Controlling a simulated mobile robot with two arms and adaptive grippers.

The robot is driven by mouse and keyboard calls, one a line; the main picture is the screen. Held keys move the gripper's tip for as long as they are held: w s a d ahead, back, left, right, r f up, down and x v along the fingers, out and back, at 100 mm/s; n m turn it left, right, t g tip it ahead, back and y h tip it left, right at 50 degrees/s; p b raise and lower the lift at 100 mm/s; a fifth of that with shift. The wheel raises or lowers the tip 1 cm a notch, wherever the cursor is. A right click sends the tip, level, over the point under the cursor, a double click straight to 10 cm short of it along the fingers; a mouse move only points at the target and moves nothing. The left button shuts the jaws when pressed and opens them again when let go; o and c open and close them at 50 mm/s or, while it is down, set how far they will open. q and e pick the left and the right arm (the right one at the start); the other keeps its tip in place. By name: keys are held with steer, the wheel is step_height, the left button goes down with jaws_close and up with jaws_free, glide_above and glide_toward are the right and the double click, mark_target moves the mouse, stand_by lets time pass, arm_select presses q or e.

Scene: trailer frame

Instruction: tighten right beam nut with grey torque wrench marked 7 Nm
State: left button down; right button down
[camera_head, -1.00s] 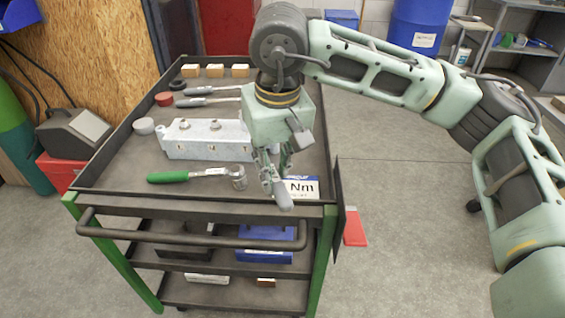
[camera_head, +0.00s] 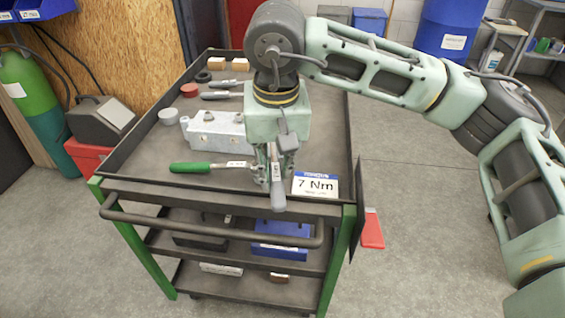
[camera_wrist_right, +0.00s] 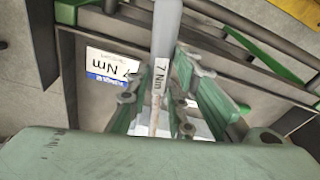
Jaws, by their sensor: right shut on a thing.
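The grey torque wrench (camera_head: 278,192) is in my right gripper (camera_head: 268,172), with its grey handle pointing toward the cart's front edge. In the right wrist view, the wrench (camera_wrist_right: 166,32) carries a "7 Nm" label and passes between the fingers of the gripper (camera_wrist_right: 155,108). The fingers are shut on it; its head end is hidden. The silver beam (camera_head: 212,138) lies on the cart top, left of and behind the gripper. One nut (camera_head: 208,116) shows on its left part. The beam's right end and right nut are partly hidden by my gripper. My left gripper is not in view.
A green-handled wrench (camera_head: 205,167) lies in front of the beam. Other grey wrenches (camera_head: 222,96), a red cap (camera_head: 189,90) and wooden blocks (camera_head: 216,64) are behind. The cart rim (camera_head: 140,128) is raised.

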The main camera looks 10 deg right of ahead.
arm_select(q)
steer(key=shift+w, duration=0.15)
arm_select(e)
steer(key=shift+w+r, duration=0.1)
